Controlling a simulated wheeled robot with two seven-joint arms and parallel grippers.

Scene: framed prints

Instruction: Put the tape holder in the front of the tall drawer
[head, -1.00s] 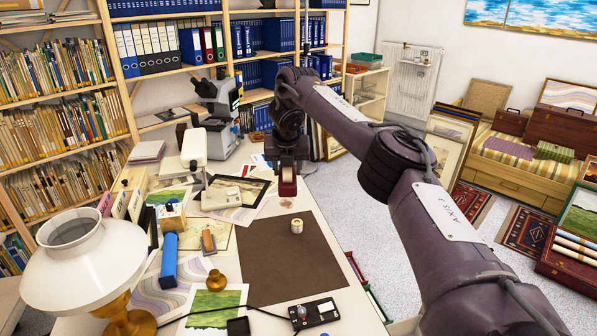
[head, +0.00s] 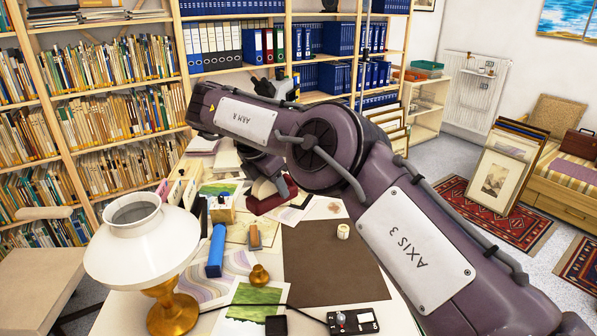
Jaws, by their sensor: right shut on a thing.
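My right arm reaches in from the right and bends over the far part of the desk. My right gripper (head: 266,187) is shut on a dark red object, which I take to be the tape holder (head: 280,201). It is partly hidden by the gripper and arm. It is above the desk, left of the brown mat; I cannot tell its exact height. I cannot make out a tall drawer; the desk's right side is behind my arm. My left gripper is not in view.
A white lamp (head: 140,250) stands at the front left of the desk. A brown mat (head: 325,275) holds a small roll (head: 343,231). Bookshelves (head: 100,120) line the back.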

